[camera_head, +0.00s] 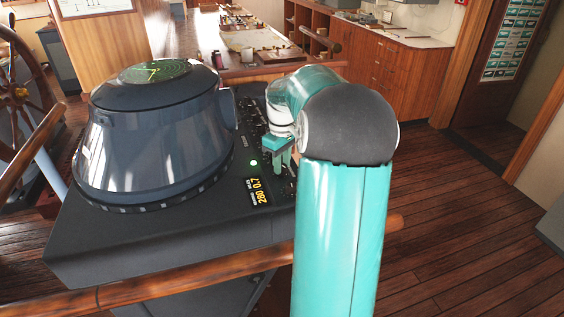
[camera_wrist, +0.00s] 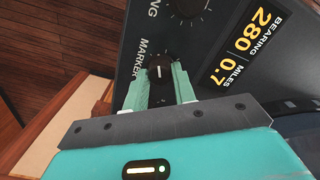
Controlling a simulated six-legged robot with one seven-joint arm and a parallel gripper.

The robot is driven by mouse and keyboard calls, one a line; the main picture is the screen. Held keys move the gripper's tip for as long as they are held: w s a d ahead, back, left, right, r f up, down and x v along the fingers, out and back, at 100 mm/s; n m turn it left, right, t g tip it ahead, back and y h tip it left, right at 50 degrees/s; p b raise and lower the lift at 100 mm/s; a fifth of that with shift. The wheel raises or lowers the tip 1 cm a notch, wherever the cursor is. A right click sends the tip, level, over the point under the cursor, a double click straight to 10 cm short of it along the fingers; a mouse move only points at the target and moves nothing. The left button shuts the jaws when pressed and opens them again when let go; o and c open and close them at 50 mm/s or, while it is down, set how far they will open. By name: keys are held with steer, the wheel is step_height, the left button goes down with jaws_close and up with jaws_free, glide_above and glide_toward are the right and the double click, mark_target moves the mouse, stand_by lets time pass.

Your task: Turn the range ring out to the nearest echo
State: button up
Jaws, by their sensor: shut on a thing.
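In the head view my gripper (camera_head: 279,160) reaches down to the panel's right side, and the arm partly hides the controls. The radar (camera_head: 150,135) is a dark blue hood with a green round screen (camera_head: 155,72) on top; its echoes are too small to tell apart. The display (camera_head: 259,191) reads bearing 280 and miles 0.7.
Another black knob (camera_wrist: 187,5) is close by on the panel. A green light (camera_head: 253,163) glows beside the display. A wooden rail (camera_head: 190,279) runs along the console's front, and a ship's wheel (camera_head: 22,92) stands at the left. The wooden floor (camera_head: 450,240) at right is clear.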

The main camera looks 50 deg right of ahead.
steer(key=m, duration=0.6)
steer(key=shift+m, duration=0.3)
steer(key=m, duration=0.6)
steer(key=shift+m, duration=0.3)
steer(key=o, duration=1)
step_height(320, 180, up, 14)
steer(key=shift+f, duration=0.1)
